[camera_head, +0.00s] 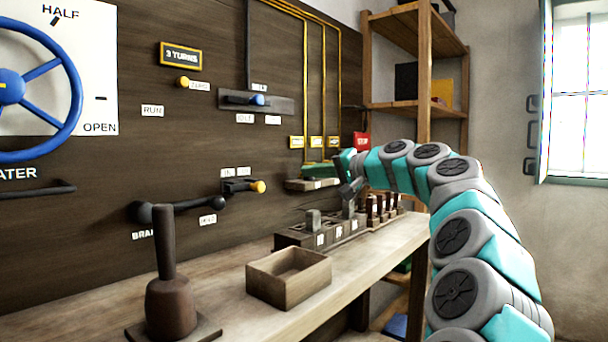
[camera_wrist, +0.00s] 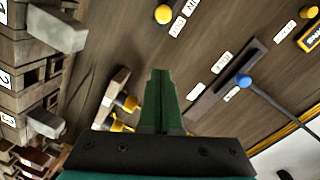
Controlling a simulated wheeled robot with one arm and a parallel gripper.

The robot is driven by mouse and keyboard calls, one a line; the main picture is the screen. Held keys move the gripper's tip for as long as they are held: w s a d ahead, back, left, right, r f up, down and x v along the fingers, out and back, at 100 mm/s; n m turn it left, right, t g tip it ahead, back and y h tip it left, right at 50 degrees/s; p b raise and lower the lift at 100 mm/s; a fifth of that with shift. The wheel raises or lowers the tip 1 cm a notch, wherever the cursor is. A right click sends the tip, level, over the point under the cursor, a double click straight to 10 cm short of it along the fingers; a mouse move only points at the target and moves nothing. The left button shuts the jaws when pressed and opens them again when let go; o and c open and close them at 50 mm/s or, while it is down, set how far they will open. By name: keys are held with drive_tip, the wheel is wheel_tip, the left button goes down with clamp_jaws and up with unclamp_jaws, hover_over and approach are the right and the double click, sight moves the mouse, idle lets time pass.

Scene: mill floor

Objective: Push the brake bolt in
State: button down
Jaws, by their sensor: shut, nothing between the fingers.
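The brake bolt appears to be the yellow-ended bolt (camera_head: 258,187) in a dark bracket on the brown wall panel, beside two small white labels, one reading IN. In the wrist view its yellow knob (camera_wrist: 163,14) is at the top centre, beyond my fingertips. The black brake lever (camera_head: 175,209) is on the panel to its left. My gripper (camera_head: 308,171) is to the right of the bolt, apart from it, with green fingers together and empty. In the wrist view the closed fingers (camera_wrist: 160,75) point towards the knob. The bolt's shaft is mostly hidden.
A small wooden ledge (camera_head: 300,185) is close under my gripper. Below, the bench (camera_head: 360,262) holds a block row (camera_head: 290,238), an open wooden box (camera_head: 258,285) and a dark upright handle (camera_head: 164,245). A blue-knobbed slider (camera_head: 257,100) is above. Space in front of the bolt looks clear.

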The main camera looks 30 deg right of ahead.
sight(248, 187)
drive_tip(key=w+a+f, duration=0.2)
drive_tip(key=w+a, duration=0.4)
drive_tip(key=w, duration=0.1)
drive_tip(key=shift+a+f+p, duration=0.15)
drive_tip(key=shift+f+p, duration=0.15)
idle(0.5)
drive_tip(key=shift+s, duration=0.1)
drive_tip(key=a, duration=0.1)
drive_tip(key=s+a, duration=0.1)
drive_tip(key=a, duration=0.1)
drive_tip(key=a+b, duration=0.1)
drive_tip(key=shift+s+a, duration=0.2)
drive_tip(key=shift+s, duration=0.05)
